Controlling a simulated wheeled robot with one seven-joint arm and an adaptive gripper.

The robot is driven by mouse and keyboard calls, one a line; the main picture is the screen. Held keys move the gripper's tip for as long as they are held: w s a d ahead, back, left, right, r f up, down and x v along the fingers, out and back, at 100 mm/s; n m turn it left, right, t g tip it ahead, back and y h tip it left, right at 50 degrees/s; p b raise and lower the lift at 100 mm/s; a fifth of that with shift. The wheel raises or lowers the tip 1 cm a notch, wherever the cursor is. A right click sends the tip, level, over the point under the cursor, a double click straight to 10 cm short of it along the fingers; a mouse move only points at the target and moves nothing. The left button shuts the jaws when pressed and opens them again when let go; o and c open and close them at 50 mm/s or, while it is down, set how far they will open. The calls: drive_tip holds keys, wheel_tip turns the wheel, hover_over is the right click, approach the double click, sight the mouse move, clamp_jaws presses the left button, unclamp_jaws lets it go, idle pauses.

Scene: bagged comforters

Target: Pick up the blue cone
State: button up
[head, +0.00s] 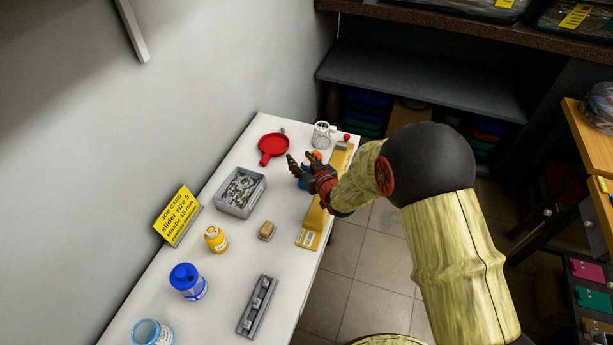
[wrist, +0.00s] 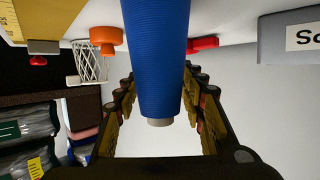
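The blue cone (wrist: 158,60) is a ribbed, thread-like cone with a pale tip, large in the middle of the wrist view. In the head view only a bit of its blue (head: 302,183) shows by my gripper, which hides most of it. My gripper (head: 303,163) is at the far part of the white table. In the wrist view the two fingers (wrist: 161,85) are spread, one on each side of the cone. Narrow gaps show beside its tip; contact higher up cannot be told. The cone stands on the table.
An orange item (wrist: 105,36) and a white wire basket (wrist: 90,66) are close to the cone. A red pan (head: 272,146), grey bin (head: 240,212) and yellow board (head: 311,226) are around my gripper. Bottles stand nearer on the white table (head: 232,262). A wall borders the left.

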clamp_jaws()
drive_tip(key=shift+r, duration=0.1)
idle(0.6)
